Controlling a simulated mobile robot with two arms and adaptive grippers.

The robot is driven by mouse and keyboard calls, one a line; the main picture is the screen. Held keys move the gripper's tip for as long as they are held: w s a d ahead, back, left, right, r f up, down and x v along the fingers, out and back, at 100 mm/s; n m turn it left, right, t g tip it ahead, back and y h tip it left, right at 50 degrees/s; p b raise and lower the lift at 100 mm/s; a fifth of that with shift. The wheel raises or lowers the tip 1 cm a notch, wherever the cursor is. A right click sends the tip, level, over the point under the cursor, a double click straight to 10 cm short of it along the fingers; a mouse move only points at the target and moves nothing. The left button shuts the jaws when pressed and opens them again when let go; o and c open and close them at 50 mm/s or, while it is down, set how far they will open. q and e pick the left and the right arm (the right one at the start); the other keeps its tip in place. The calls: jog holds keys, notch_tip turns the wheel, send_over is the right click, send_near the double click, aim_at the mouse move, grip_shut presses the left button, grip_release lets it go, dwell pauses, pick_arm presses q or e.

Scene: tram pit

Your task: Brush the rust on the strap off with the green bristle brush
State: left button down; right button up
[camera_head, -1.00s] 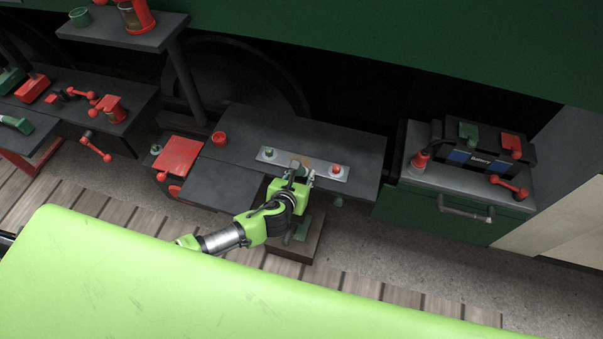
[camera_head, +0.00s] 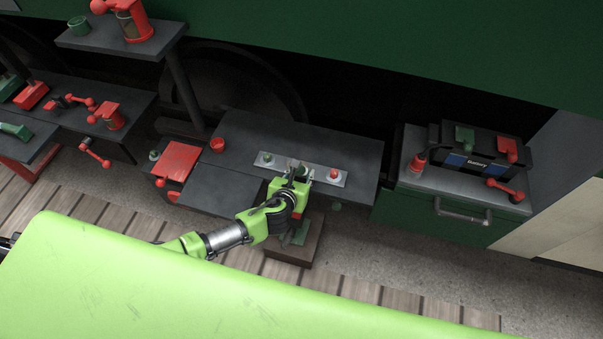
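My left gripper (camera_head: 299,173) is over the middle of the strap and covers most of the part where the rust is. Its fingertips are small and dark here, and I cannot tell whether they close on a brush. I cannot clearly identify the green bristle brush. My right gripper is not in view.
A red cup (camera_head: 218,142) and a red plate (camera_head: 180,161) are left of the strap. A battery (camera_head: 473,149) stands on a green cabinet (camera_head: 440,221) at right. Red and green tools lie on the left benches. The bench right of the strap is clear.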

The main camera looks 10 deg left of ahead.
pick_arm(q)
jog(key=shift+r, duration=0.25)
jog(key=shift+w, duration=2.4)
jog(key=shift+f+b, duration=0.3)
jog(key=shift+b, duration=0.15)
jog(key=shift+r, duration=0.1)
jog(key=shift+s+r+p, duration=0.15)
jog(key=shift+s+p, duration=0.4)
jog(key=shift+s, duration=0.05)
jog(key=shift+s+f+p, duration=0.2)
jog(key=shift+s+p, duration=0.1)
jog(key=shift+s, duration=0.75)
jog(key=shift+s+p, duration=0.75)
jog(key=shift+s, duration=0.85)
jog(key=shift+r, duration=0.15)
